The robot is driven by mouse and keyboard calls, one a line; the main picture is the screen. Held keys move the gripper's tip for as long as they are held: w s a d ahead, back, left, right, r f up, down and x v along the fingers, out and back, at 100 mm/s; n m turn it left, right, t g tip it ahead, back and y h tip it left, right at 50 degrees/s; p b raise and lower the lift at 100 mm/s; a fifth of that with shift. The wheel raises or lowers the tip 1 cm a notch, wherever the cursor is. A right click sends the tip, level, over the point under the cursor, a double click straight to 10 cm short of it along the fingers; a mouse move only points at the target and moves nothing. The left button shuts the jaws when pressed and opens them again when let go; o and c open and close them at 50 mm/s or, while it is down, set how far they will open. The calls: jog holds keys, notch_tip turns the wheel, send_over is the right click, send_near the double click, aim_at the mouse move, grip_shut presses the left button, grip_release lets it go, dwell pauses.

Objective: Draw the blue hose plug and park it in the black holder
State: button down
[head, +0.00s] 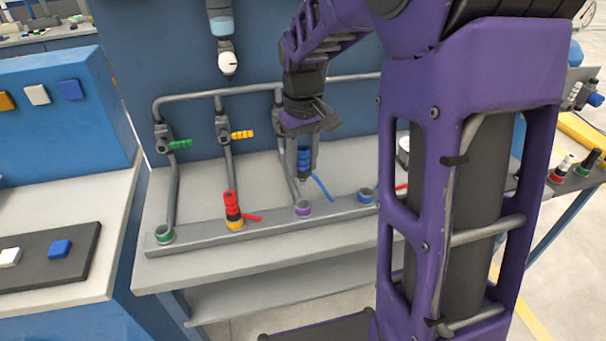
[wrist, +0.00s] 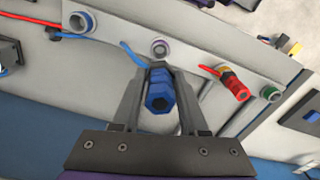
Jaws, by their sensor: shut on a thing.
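The blue hose plug (head: 304,160) is held in my gripper (head: 301,150), clear of the socket rail, with its blue hose (head: 322,188) trailing to the right. In the wrist view the plug (wrist: 160,92) sits between both fingers of my gripper (wrist: 160,82), its hexagonal end toward the camera. The blue-ringed socket (head: 366,195) is open and empty; it also shows in the wrist view (wrist: 80,22). At the left edge of the wrist view is a dark block (wrist: 10,52); I cannot tell whether it is the black holder.
The grey socket rail (head: 270,226) has empty purple (head: 303,208) and green (head: 164,234) sockets. A red plug (head: 232,205) stands in the yellow one. Grey pipes with valves (head: 222,132) rise behind. More plugs (head: 563,168) stand far right.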

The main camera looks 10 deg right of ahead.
jog(key=shift+r, duration=0.45)
jog(key=shift+r, duration=0.15)
notch_tip(320, 180, up, 8)
jog(key=p, duration=0.7)
